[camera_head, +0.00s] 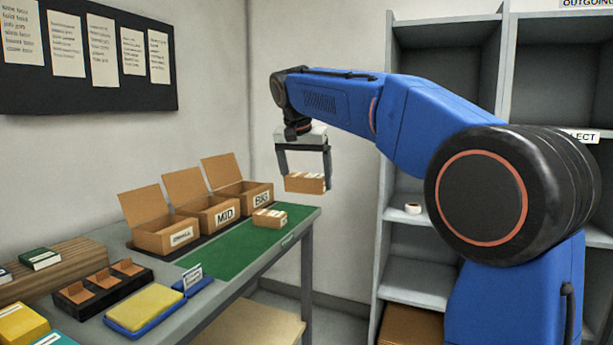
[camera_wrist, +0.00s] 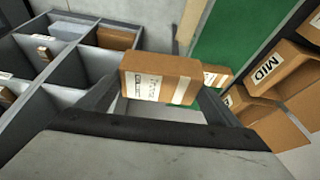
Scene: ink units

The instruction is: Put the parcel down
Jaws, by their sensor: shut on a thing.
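The parcel (camera_head: 305,183) is a small brown box with white labels. My gripper (camera_head: 304,172) is shut on it and holds it in the air, past the right end of the table and in front of the shelf unit. In the wrist view the parcel (camera_wrist: 160,82) sits between the fingers, its labels showing. A second, similar small parcel (camera_head: 270,218) lies on the green mat (camera_head: 235,246) near the table's right end; it also shows behind the held one in the wrist view (camera_wrist: 215,75).
Open cartons labelled SMALL (camera_head: 165,238), MID (camera_head: 212,213) and BIG (camera_head: 250,193) stand along the wall side of the mat. Grey shelving (camera_head: 418,270) stands at the right. A yellow pad (camera_head: 144,306) and dark tray (camera_head: 104,287) lie at the table's near left. The mat's front is clear.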

